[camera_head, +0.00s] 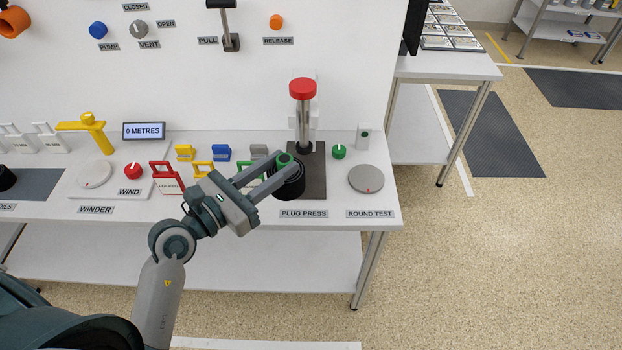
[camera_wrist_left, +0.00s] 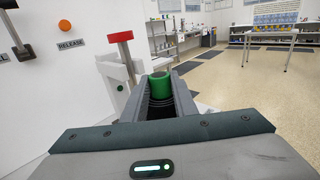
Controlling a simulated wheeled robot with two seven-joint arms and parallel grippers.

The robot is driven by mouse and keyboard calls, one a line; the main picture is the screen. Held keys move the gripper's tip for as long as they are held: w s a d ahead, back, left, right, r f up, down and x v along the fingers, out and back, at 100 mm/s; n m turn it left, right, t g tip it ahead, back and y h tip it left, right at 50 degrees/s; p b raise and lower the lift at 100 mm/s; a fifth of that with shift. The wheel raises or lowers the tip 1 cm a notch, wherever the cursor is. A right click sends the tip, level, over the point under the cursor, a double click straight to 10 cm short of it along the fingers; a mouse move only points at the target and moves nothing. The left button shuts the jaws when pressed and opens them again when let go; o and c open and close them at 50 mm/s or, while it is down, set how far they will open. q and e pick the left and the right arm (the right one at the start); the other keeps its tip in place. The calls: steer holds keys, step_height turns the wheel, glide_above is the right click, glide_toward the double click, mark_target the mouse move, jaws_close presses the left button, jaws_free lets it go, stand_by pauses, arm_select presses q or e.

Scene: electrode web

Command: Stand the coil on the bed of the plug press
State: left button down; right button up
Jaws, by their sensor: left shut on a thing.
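The coil (camera_head: 289,187) is black with a green core at its top. My left gripper (camera_head: 282,168) is shut on it, with one finger on each side. In the left wrist view the green core (camera_wrist_left: 160,83) stands up between the fingers, with black windings below it. The plug press (camera_head: 303,112) has a red-topped plunger and a dark bed (camera_head: 314,187). The coil looks upright and overlaps the left part of the bed in the head view. I cannot tell whether its underside touches the bed. The red press head (camera_wrist_left: 120,37) also shows in the left wrist view.
A green knob (camera_head: 338,152) and a grey round test disc (camera_head: 366,179) are right of the press. Red (camera_head: 166,178) and yellow (camera_head: 203,170) frames stand to its left, with coloured blocks behind. The winder (camera_head: 95,174) is farther left. The table's front edge is close below.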

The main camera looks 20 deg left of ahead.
arm_select(q)
steer(key=shift+a, duration=0.1)
step_height(320, 180, down, 13)
steer(key=s+a+n+t+y+b, duration=0.2)
steer(key=n+y, duration=0.2)
steer(key=y, duration=0.3)
steer(key=shift+s+n, duration=0.3)
steer(key=w+p, duration=0.1)
steer(key=w, duration=0.3)
steer(key=w+d+p, duration=0.1)
steer(key=w, duration=0.4)
steer(key=w+p, duration=0.1)
steer(key=w, duration=0.4)
steer(key=shift+w+d+p, duration=0.25)
steer(key=shift+d+p, duration=0.05)
steer(key=shift+p, duration=0.05)
